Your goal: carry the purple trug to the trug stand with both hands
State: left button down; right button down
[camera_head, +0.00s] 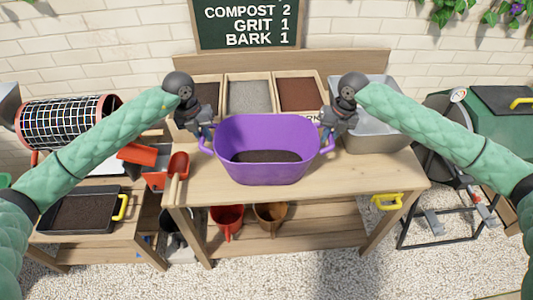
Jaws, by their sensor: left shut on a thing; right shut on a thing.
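The purple trug (266,138) is in the middle of the head view, upright, with some dark material in its bottom. My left gripper (204,140) is shut on the trug's left handle. My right gripper (328,138) is shut on its right handle. The trug appears in front of the bench's compartments; I cannot tell whether its base touches the bench top. No thing in view is clearly the trug stand; a dark metal frame (437,244) stands on the gravel at the right.
The wooden bench (370,178) has compartments of grit (248,97) and bark (300,95), and a grey metal tub (385,133). A red scoop (178,166) is at its left edge. A black tray (85,213) stands lower left. Gravel floor (330,280) lies open in front.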

pick_arm(q)
jog(key=shift+a+r, duration=0.1)
jog(key=shift+r, duration=0.05)
pick_arm(e)
jog(key=shift+r, duration=0.15)
